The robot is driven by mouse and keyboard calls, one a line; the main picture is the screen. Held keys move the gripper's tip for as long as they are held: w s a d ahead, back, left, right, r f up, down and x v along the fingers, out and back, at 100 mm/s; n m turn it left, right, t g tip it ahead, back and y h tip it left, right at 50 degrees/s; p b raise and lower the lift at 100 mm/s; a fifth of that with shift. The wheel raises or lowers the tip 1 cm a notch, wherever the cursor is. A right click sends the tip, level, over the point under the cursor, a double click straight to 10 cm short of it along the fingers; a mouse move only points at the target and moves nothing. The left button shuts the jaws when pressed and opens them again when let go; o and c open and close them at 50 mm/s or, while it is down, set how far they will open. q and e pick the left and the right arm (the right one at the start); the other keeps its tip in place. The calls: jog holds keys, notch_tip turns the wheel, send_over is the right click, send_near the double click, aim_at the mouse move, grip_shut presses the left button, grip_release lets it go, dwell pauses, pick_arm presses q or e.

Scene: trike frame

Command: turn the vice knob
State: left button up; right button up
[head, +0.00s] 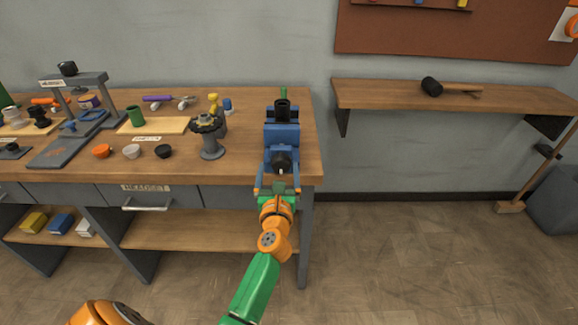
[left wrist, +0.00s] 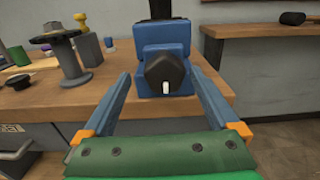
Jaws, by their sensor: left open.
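The blue vice (head: 281,134) sits at the right end of the workbench, with a dark tube (head: 282,108) upright at its top. Its black knob (head: 282,160) faces me at the front. In the left wrist view the knob (left wrist: 165,72) is large and faceted, with a small white mark low on its face. My left gripper (head: 279,176) is open in front of the vice. Its two blue fingers stand on either side of the knob, with a visible gap on each side. Whether the tips reach past the knob's face is hard to tell. My right gripper is out of view.
The wooden workbench (head: 240,168) holds a grey stand (head: 210,140) left of the vice, plus caps, a green cup (head: 136,117) and a press frame (head: 75,80). A wall shelf (head: 450,97) with a mallet (head: 432,87) is at right.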

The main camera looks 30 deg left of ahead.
pick_arm(q)
jog(key=shift+x, duration=0.8)
jog(key=shift+w+f, duration=0.1)
jog(key=shift+w, duration=0.3)
jog(key=shift+w+d, duration=0.1)
jog(key=shift+c, duration=0.2)
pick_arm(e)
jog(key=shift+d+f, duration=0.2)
pick_arm(q)
jog(key=c, duration=1.3)
jog(key=shift+c, duration=0.2)
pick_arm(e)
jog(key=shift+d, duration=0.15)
pick_arm(q)
jog(key=shift+m, duration=0.3)
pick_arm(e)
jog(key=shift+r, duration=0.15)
